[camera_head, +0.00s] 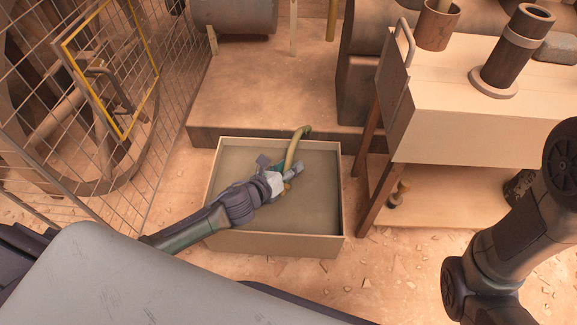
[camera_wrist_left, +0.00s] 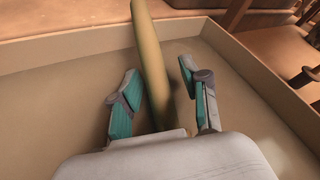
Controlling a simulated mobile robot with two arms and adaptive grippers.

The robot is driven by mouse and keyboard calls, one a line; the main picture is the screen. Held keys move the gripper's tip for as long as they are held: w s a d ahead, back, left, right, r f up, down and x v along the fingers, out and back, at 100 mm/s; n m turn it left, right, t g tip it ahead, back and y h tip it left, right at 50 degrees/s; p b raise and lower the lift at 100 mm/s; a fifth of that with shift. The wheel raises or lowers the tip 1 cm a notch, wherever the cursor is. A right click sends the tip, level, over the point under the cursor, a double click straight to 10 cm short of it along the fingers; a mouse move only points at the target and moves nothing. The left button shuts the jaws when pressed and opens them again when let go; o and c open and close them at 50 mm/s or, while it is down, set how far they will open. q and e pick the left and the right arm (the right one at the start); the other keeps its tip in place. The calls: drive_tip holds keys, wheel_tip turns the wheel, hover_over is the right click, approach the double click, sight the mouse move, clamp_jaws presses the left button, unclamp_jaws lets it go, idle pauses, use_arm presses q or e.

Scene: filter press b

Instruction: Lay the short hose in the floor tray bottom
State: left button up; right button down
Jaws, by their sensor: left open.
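In the left wrist view the hose (camera_wrist_left: 150,55) runs between the open fingers of my left gripper (camera_wrist_left: 160,98), with gaps on both sides. My left gripper also shows in the head view (camera_head: 283,176), low over the tray and covering the hose's near end. The tray is an open, pale box with a bare bottom. My right gripper is out of the picture; only my right arm shows.
A raised step (camera_head: 270,95) lies just behind the tray. A wire mesh fence (camera_head: 160,110) stands to the left. Small chips litter the floor.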

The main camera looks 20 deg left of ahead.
use_arm(q)
drive_tip(key=shift+r, duration=0.2)
drive_tip(key=p+v, duration=0.5)
drive_tip(key=v, duration=0.4)
drive_tip(key=shift+s+r, duration=0.15)
drive_tip(key=shift+s, duration=0.1)
drive_tip(key=shift+s+a+r, duration=0.15)
drive_tip(key=shift+s+a, duration=0.1)
drive_tip(key=shift+s, duration=0.3)
drive_tip(key=shift+s+a+r+p, duration=0.2)
drive_tip(key=shift+s+p, duration=0.2)
drive_tip(key=shift+s, duration=0.15)
